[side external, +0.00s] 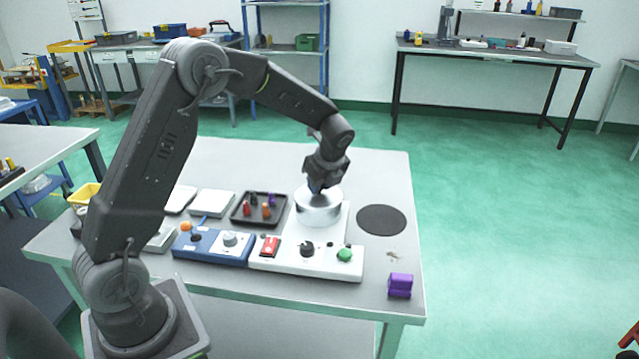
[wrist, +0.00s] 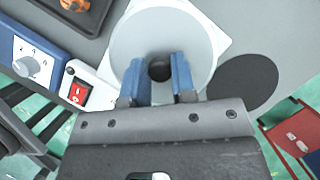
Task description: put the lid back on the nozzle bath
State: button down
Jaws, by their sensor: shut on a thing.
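The nozzle bath (side external: 320,216) is a round silver vessel on a white base unit with a red switch, a black knob and a green button. The round grey lid (wrist: 130,45) has a black knob (wrist: 159,70) at its middle. My gripper (side external: 317,187) is over the bath, with its blue fingers shut on the lid's knob; the fingers also show in the wrist view (wrist: 157,75). The lid is over the bath mouth, roughly centred. I cannot tell whether it rests on the rim or sits slightly above. The bath's inside is hidden.
A black round mat (side external: 381,219) lies bare to the right. A purple block (side external: 400,285) is at the front right corner. A blue control unit (side external: 213,246) stands left of the base unit. A dark tray (side external: 242,217) with small coloured parts is behind it.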

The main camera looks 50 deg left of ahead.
jog(key=shift+c, duration=1.9)
grip_release()
jog(key=shift+r, duration=3.5)
jog(key=shift+c, duration=0.2)
grip_shut()
